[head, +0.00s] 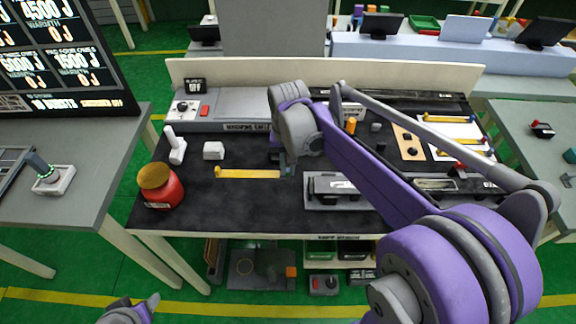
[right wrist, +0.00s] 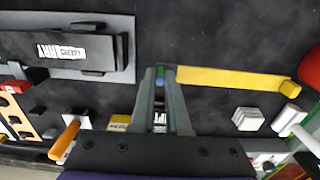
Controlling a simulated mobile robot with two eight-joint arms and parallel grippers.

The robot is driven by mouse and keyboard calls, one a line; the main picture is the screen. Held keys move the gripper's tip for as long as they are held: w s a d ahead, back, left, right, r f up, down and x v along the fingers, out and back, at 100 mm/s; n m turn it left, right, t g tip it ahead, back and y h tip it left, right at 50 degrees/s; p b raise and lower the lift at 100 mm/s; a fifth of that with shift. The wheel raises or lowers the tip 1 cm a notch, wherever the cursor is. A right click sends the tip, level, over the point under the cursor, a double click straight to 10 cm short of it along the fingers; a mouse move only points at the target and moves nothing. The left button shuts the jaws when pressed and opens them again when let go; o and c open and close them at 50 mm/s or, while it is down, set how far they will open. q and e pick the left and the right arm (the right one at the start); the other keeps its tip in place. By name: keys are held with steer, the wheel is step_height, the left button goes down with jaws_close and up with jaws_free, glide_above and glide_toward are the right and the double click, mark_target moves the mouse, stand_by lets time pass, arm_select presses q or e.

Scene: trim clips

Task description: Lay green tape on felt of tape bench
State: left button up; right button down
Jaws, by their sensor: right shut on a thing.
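The tape bench is a table with a black felt top (head: 190,215). My right gripper (head: 288,168) is low over the middle of the felt. In the right wrist view its fingers (right wrist: 161,75) are shut on a small green and blue thing (right wrist: 160,83), mostly hidden between the tips; I cannot tell for sure that it is the green tape. A yellow strip (head: 245,174) with a knob at one end lies on the felt, its other end right beside the fingertips. My left gripper (head: 140,308) shows only partly at the bottom edge, its jaws unclear.
A red jar with a brown lid (head: 161,187) stands at the front left of the bench. A white block (head: 213,150) and a white upright piece (head: 175,146) are behind it. A grey tray (head: 333,203) lies right of the gripper.

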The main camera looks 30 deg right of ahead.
step_height(320, 180, down, 3)
steer(key=shift+s+f+b, duration=0.15)
steer(key=shift+f+b, duration=0.05)
steer(key=shift+b, duration=0.65)
arm_select(q)
step_height(320, 180, down, 6)
steer(key=s+b, duration=0.2)
steer(key=b, duration=0.1)
steer(key=shift+f, duration=0.2)
arm_select(e)
steer(key=shift+f, duration=2.35)
arm_select(q)
steer(key=shift+s, duration=0.1)
arm_select(e)
steer(key=c, duration=0.8)
jaws_free()
steer(key=shift+c, duration=0.2)
steer(key=shift+r, duration=0.1)
step_height(320, 180, up, 11)
steer(key=shift+f+p, duration=0.15)
steer(key=shift+p, duration=0.35)
arm_select(q)
steer(key=shift+r, duration=0.55)
